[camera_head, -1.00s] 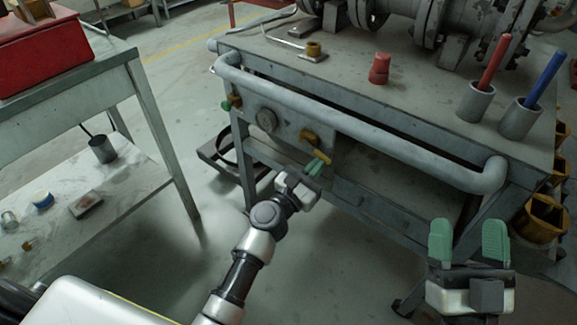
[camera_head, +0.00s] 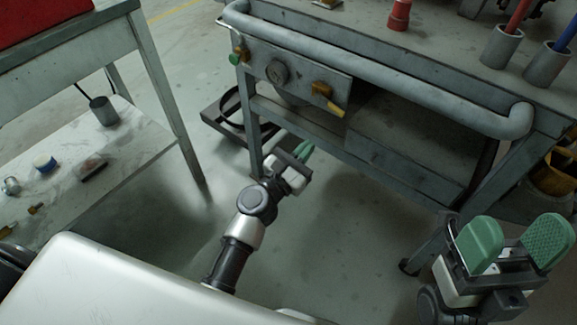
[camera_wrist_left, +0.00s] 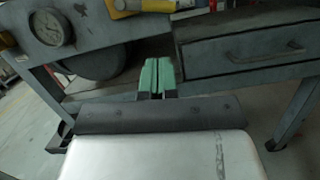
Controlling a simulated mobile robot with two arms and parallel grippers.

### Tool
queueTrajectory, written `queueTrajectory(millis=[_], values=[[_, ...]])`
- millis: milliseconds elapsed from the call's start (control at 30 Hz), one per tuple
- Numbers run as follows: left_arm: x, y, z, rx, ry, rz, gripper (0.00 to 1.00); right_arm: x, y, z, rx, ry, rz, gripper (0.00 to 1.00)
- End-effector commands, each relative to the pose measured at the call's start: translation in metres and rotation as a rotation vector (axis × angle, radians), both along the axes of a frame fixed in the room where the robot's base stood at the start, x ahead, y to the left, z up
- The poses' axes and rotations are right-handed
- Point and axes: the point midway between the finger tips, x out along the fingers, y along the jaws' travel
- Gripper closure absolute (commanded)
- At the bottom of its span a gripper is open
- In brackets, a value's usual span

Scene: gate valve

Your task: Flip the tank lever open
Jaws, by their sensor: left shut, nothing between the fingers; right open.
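A yellow lever (camera_head: 331,102) on a brass valve sits on the bench's front panel, right of a round gauge (camera_head: 277,72). It slants down to the right. In the left wrist view, part of the yellow lever (camera_wrist_left: 143,6) shows at the top edge. My left gripper (camera_head: 303,150) has its green fingers together and empty, below the lever and apart from it. Its fingers also show in the left wrist view (camera_wrist_left: 158,76). My right gripper (camera_head: 514,242) is open and empty at the lower right, away from the panel.
A thick grey rail (camera_head: 375,80) runs along the bench's front above the panel. A side table (camera_head: 130,135) stands left. A drawer (camera_wrist_left: 245,55) is right of the lever. Floor between is clear.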

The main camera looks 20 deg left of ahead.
Motion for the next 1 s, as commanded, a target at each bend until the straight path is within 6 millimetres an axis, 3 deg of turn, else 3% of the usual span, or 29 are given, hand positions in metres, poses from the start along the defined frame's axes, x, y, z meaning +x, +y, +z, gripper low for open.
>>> queueTrajectory(millis=[100, 300, 1000], values=[[-0.022, 0.010, -0.006, 0.000, 0.002, 0.001, 1.00, 0.000, 0.000, -0.002, 0.000, 0.001, 0.000, 0.32], [-0.042, 0.018, -0.009, 0.000, 0.001, 0.000, 1.00, 0.000, 0.000, -0.003, -0.001, 0.002, 0.000, 0.32], [-0.045, 0.021, -0.008, 0.036, -0.008, 0.017, 1.00, 0.000, 0.000, -0.003, -0.001, 0.003, -0.001, 0.32]])
